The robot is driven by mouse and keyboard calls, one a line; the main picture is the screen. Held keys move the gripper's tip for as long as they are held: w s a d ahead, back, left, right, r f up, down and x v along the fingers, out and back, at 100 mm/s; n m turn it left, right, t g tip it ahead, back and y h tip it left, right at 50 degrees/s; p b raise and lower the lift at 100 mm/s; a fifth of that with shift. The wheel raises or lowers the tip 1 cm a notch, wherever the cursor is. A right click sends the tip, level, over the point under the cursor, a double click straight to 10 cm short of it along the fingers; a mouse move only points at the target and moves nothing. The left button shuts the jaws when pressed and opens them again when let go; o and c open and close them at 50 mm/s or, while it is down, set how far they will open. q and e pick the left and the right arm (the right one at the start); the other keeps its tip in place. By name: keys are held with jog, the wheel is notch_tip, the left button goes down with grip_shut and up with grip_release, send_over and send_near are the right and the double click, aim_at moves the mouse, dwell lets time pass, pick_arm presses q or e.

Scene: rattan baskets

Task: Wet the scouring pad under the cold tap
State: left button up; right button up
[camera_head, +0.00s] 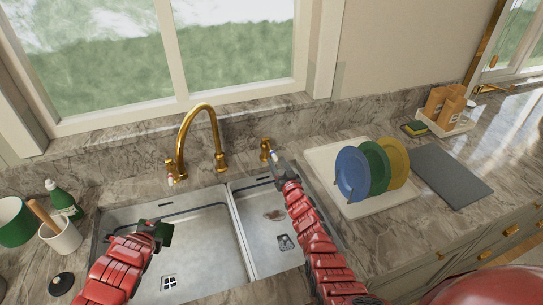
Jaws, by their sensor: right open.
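A dark green scouring pad (165,233) is at the tip of my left gripper (153,229), which looks shut on it. The pad is over the left sink basin, below and left of the spout. The gold tap (205,112) arches up behind the sink. A small lever (172,179) with a pale and reddish tip is at its left. A short gold fitting (265,149) stands to the right; I cannot tell whether it is the cold handle. My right gripper (278,160) is open beside this fitting, above the back of the right basin. No running water shows.
The double sink's divider (240,232) runs between the basins. A white board (330,163) with blue, green and yellow plates is right of the sink. A green bottle (64,202) and a white cup (60,236) stand at left.

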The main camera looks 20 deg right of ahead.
aim_at(271, 153)
pick_arm(q)
jog(key=f+b, duration=0.2)
jog(key=f, duration=0.1)
jog(key=f+b, duration=0.1)
jog(key=shift+w+d+f, duration=0.25)
jog(key=shift+f, duration=0.05)
pick_arm(e)
jog(key=w, duration=0.2)
jog(key=w+f, duration=0.1)
jog(key=w, duration=0.1)
jog(key=shift+w+d, duration=0.15)
jog(key=shift+w, duration=0.2)
pick_arm(q)
jog(key=shift+s+a+f+b, duration=0.2)
jog(key=shift+f+b, duration=0.45)
jog(key=shift+b, duration=0.3)
pick_arm(e)
jog(key=shift+w+a+r, duration=0.2)
jog(key=shift+w+a, duration=0.1)
jog(key=shift+w, duration=0.35)
jog(key=shift+w+d+b, duration=0.25)
jog(key=shift+w+b, duration=0.2)
jog(key=shift+w, duration=0.2)
pick_arm(q)
jog(key=shift+w+d+f, duration=0.1)
jog(key=shift+f, duration=0.35)
pick_arm(e)
jog(key=shift+a+r, duration=0.1)
jog(key=shift+r, duration=0.05)
grip_shut()
